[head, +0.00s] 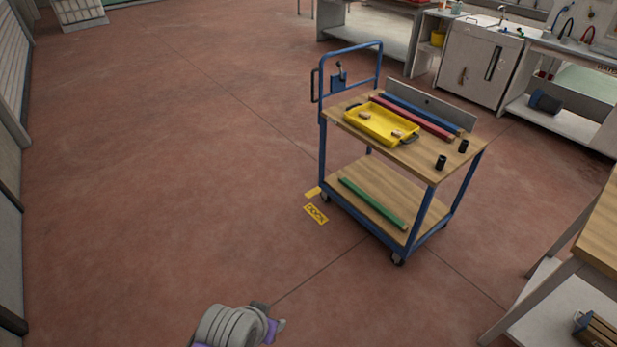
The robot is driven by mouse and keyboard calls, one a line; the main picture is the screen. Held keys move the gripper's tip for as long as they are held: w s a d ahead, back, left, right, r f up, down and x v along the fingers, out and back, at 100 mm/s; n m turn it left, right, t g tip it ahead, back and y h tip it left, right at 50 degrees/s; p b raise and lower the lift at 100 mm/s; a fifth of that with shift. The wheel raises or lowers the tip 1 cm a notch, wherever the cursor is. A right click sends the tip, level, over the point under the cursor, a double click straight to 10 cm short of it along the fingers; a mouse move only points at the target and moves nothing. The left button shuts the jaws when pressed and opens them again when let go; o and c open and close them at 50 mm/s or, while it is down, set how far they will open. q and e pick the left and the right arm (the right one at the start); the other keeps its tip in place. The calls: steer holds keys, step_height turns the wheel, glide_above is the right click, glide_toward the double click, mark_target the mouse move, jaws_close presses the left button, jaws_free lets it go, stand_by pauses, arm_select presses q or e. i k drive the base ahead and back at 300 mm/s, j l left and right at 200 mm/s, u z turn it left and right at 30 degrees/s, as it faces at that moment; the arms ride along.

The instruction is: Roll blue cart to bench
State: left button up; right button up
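The blue cart (428,212) stands on the red floor right of centre, upright on its castors. It has wooden upper and lower shelves and a blue push handle (351,47) at its far left end. A bench with a wooden top (601,230) stands at the right edge, apart from the cart and cut off by the frame. Part of my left arm, grey and purple, shows at the bottom, well short of the cart. Its end, at the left gripper (269,319), is too unclear to show its fingers. My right gripper is out of view.
The cart carries a yellow tray (381,124), red and blue bars, two black cylinders and, below, a green bar (372,203). Yellow floor markings (316,214) lie beside it. A sink counter (480,62) stands behind. The floor at left is clear.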

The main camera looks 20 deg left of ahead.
mark_target(431, 159)
steer(key=u, duration=0.15)
steer(key=i+j+z, duration=0.1)
steer(key=i+j, duration=0.15)
steer(key=i, duration=0.4)
steer(key=i+j+z, duration=0.1)
steer(key=i+j, duration=0.15)
steer(key=i, duration=0.35)
steer(key=i+j+z, duration=0.15)
steer(key=i+j, duration=0.2)
steer(key=i, duration=0.25)
steer(key=i+j+z, duration=0.1)
steer(key=i+j, duration=0.3)
steer(key=i, duration=0.2)
steer(key=i+j+z, duration=0.1)
steer(key=i+j, duration=0.35)
steer(key=i, duration=0.15)
